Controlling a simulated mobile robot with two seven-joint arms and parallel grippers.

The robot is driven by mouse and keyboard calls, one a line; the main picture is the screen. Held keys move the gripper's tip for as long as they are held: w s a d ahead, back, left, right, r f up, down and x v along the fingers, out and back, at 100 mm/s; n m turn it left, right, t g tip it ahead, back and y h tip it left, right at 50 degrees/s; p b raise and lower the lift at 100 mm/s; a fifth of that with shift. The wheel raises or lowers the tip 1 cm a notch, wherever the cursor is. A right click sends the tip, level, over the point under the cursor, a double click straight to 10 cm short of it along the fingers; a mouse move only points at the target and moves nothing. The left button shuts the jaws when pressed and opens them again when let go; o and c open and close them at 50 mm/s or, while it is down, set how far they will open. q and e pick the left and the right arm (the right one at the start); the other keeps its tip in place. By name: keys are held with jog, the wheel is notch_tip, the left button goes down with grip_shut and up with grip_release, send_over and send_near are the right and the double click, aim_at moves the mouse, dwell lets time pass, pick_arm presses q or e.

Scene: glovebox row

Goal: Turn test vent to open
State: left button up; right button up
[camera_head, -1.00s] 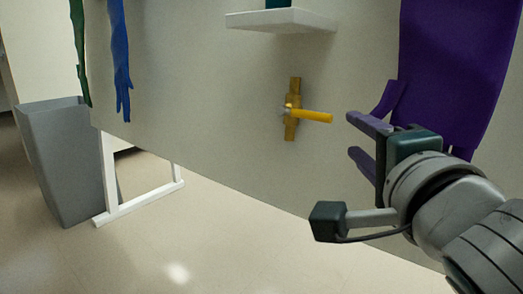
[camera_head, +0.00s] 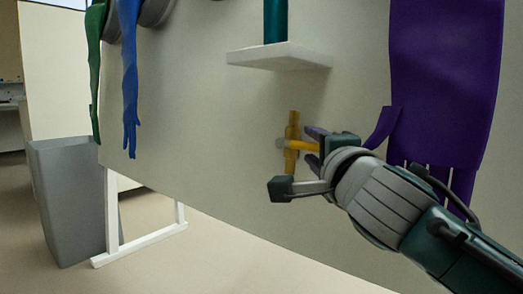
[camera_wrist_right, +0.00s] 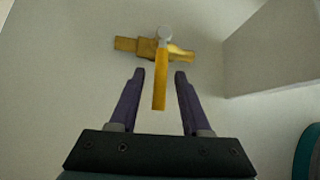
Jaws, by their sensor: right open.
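The test vent is a brass valve body (camera_head: 292,131) fixed upright on the grey panel, with a yellow lever handle (camera_head: 299,145) pointing right, across the body. In the right wrist view the valve body (camera_wrist_right: 131,44) lies across the top and the handle (camera_wrist_right: 160,83) points down toward my gripper. My right gripper (camera_head: 312,146) is at the handle's free end in the head view, partly covering it. In the wrist view the open purple fingers (camera_wrist_right: 160,74) stand on either side of the handle, with gaps on both sides. My left gripper is not in view.
A white shelf (camera_head: 280,58) with a teal cylinder (camera_head: 276,20) sits above the valve. A purple glove (camera_head: 443,75) hangs to the right; blue (camera_head: 130,75) and green (camera_head: 95,70) gloves hang at the left. A grey bin (camera_head: 68,200) stands on the floor at left.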

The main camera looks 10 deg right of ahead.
grip_shut()
dwell(0.4)
dwell(1.1)
